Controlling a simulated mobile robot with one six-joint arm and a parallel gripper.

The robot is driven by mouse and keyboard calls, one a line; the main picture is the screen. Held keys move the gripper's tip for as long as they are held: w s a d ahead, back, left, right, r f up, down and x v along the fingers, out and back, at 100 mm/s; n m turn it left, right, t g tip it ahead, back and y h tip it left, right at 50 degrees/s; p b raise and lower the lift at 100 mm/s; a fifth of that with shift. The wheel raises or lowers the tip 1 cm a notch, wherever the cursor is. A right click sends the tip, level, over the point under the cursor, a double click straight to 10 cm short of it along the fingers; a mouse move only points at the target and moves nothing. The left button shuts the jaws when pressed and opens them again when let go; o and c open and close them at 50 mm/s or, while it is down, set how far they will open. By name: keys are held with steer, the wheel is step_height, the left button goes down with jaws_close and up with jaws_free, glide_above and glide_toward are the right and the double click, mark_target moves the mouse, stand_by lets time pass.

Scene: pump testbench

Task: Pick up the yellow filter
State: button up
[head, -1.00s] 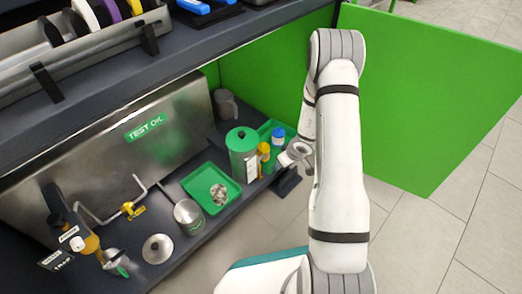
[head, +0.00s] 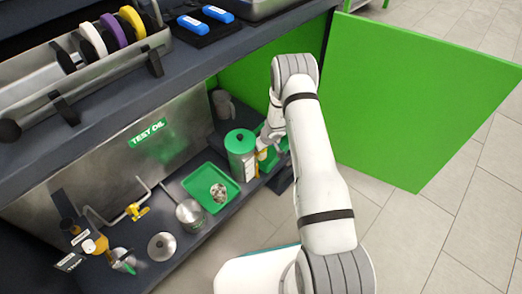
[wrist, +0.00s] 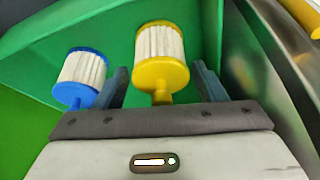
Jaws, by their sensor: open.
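The yellow filter (wrist: 160,62) has a white pleated body with yellow end caps and a narrow yellow stem toward me. In the wrist view it lies between the two fingers of my open gripper (wrist: 160,72), with visible space on both sides. I cannot tell how deep it sits between them. In the head view only a little of the yellow filter (head: 262,154) shows beside my gripper; my arm hides the rest. A similar blue filter (wrist: 83,75) stands just outside the left finger in the wrist view.
The filters are in a green tray (wrist: 112,40). A green-lidded metal canister (head: 240,158) stands close to the left in the head view. A green tray with a metal part (head: 219,193) lies farther left. A green panel (head: 420,100) stands right of my arm.

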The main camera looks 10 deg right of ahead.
steer(key=shift+w+a+f, duration=0.1)
steer(key=shift+w+f, duration=0.05)
steer(key=shift+f, duration=0.1)
steer(key=shift+c, duration=0.2)
steer(key=c, duration=0.7)
steer(key=shift+c, duration=0.2)
steer(key=shift+r, duration=0.85)
steer(key=shift+f+b, duration=0.35)
steer(key=shift+b, duration=0.8)
steer(key=shift+t+b, duration=0.3)
steer(key=shift+b, duration=0.25)
